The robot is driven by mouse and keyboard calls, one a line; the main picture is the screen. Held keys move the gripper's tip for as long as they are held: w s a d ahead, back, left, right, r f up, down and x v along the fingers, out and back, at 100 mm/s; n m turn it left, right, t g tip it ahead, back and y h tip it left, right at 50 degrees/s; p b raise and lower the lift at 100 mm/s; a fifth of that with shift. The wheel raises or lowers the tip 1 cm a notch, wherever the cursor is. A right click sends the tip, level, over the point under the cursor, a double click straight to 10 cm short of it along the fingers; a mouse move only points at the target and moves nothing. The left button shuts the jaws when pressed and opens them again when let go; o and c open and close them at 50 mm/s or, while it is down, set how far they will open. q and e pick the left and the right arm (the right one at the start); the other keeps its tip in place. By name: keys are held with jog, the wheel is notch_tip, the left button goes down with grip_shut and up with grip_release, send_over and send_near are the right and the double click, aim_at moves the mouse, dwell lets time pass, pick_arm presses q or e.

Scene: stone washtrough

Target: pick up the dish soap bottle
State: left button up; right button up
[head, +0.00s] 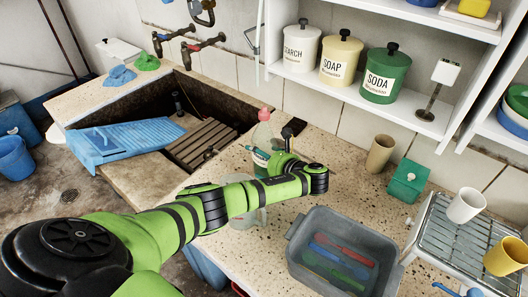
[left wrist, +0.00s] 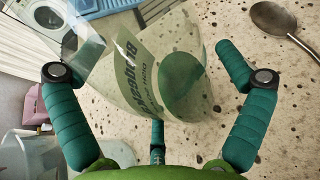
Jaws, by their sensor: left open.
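The dish soap bottle (head: 262,133) stands on the speckled stone counter beside the trough, with a pink cap and a label. My left gripper (head: 274,152) is right at it, and the gripper and wrist hide its lower part. In the left wrist view the clear bottle (left wrist: 150,72), with green lettering and a green patch, lies between the spread teal fingers of my left gripper (left wrist: 158,70). The fingers are open, and I see no clear grip on the bottle. My right gripper is not in view.
A clear container (head: 247,216) stands partly behind my left forearm. A grey basin (head: 300,262) with brushes, a tan cup (head: 380,153), a green box (head: 408,180) and a wire rack (head: 455,240) are to the right. A spoon (left wrist: 275,18) lies near the bottle.

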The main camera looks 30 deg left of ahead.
pick_arm(q)
jog(key=shift+w+a+f, duration=0.1)
jog(key=shift+a, duration=0.15)
jog(key=c, duration=1.3)
jog(key=shift+c, duration=0.3)
